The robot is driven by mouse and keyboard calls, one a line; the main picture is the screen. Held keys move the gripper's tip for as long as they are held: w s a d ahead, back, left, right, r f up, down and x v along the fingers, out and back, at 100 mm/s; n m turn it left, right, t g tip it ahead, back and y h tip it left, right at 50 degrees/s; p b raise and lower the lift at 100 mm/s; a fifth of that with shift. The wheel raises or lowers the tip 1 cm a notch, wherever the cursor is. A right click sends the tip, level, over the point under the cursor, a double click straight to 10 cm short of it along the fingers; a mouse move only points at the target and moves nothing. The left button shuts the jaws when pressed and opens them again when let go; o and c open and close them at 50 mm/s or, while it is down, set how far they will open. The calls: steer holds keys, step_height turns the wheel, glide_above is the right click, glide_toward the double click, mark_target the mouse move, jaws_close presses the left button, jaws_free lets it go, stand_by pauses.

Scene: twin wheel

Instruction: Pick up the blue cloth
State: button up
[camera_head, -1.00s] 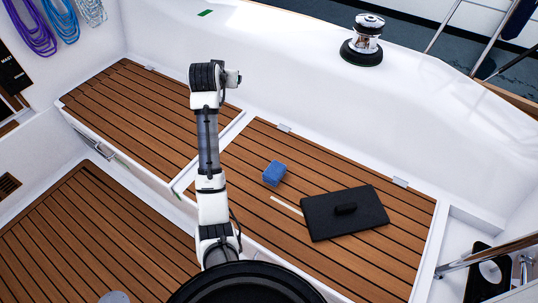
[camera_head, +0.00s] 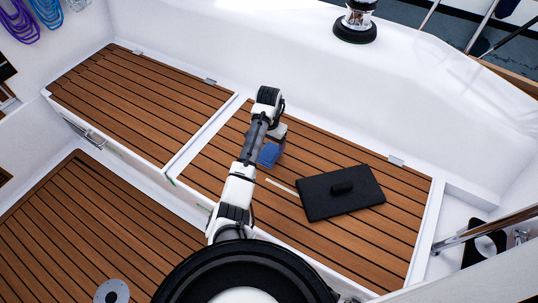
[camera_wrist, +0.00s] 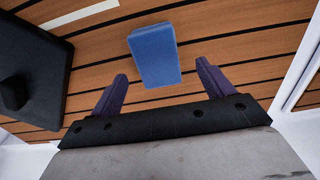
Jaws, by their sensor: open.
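The blue cloth (camera_head: 269,154) looks like a small folded block lying on the slatted wooden bench. My arm partly covers it in the head view. In the wrist view the blue cloth (camera_wrist: 154,54) lies flat on the slats, ahead of my gripper and roughly centred between its fingers. My gripper (camera_wrist: 160,82) is open, with its two purple fingers spread apart and nothing between them. The fingertips are apart from the cloth. How high the gripper is above the bench I cannot tell exactly.
A black board with a handle (camera_head: 318,205) lies to the right of the cloth; its edge shows at the left of the wrist view (camera_wrist: 52,70). A pale strip (camera_head: 282,186) lies between them. White hull walls border the bench. A winch (camera_head: 355,22) stands above.

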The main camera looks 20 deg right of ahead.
mark_target(269, 151)
steer(key=shift+s+f, duration=0.15)
steer(key=shift+f, duration=1.2)
steer(key=shift+s+f, duration=0.15)
steer(key=shift+f, duration=1.2)
steer(key=c, duration=1.1)
